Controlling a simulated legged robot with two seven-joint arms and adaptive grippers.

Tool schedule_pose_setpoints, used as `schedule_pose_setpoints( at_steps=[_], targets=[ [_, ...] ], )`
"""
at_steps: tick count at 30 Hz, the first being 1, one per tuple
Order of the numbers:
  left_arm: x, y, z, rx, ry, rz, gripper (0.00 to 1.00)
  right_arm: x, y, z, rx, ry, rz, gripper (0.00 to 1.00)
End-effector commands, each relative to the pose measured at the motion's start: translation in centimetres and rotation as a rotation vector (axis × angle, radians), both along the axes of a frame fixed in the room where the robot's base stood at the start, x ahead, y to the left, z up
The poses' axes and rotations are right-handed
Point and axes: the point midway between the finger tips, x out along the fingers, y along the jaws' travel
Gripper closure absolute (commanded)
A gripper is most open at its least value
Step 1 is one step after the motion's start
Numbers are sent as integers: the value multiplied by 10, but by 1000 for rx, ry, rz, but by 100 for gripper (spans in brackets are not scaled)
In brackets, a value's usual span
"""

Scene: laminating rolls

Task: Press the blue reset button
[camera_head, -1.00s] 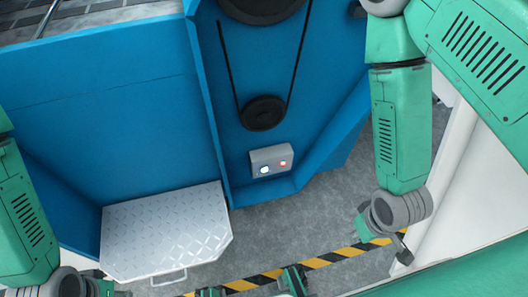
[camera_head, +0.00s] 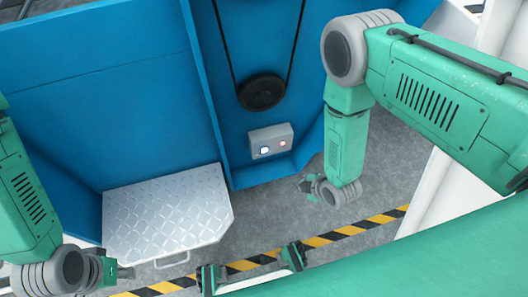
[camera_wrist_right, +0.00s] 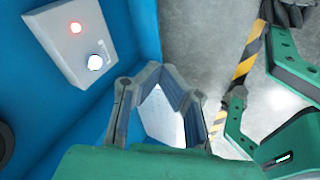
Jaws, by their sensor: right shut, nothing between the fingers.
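A grey control box (camera_head: 271,140) is fixed low on the blue machine panel. It carries a bright, bluish-white lit button (camera_head: 265,151) and a small red lit one (camera_head: 283,143). In the right wrist view the box (camera_wrist_right: 72,38) is at upper left, with the bluish-white button (camera_wrist_right: 95,62) nearest my fingers. My right gripper (camera_head: 307,184) is below and right of the box, apart from it; in its wrist view (camera_wrist_right: 160,75) the fingers are shut and empty. My left gripper (camera_head: 116,272) is at lower left, far from the box; its finger opening is unclear.
A black pulley with a belt (camera_head: 262,92) is above the box. A silver tread-plate step (camera_head: 165,215) stands to the left. A yellow-black floor stripe (camera_head: 325,238) crosses the grey floor. Blue side walls flank the box; the floor before it is open.

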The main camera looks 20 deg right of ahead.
Motion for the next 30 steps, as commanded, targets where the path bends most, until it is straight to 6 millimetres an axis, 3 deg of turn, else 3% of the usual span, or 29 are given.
schedule_pose_setpoints(
  at_steps=[1,3,10,25,30],
  targets=[
    [0,0,-2,0,0,0,69,12,12,-18,-41,-75,130,100],
    [0,0,-3,0,0,0,69,29,29,-34,-111,-184,304,100],
    [0,0,-6,0,0,0,69,59,66,-59,-294,-429,644,100],
    [0,0,-6,0,0,0,69,66,73,-61,-340,-481,707,100],
    [0,0,-12,0,0,0,69,79,74,-62,-341,-482,706,100]
  ],
)
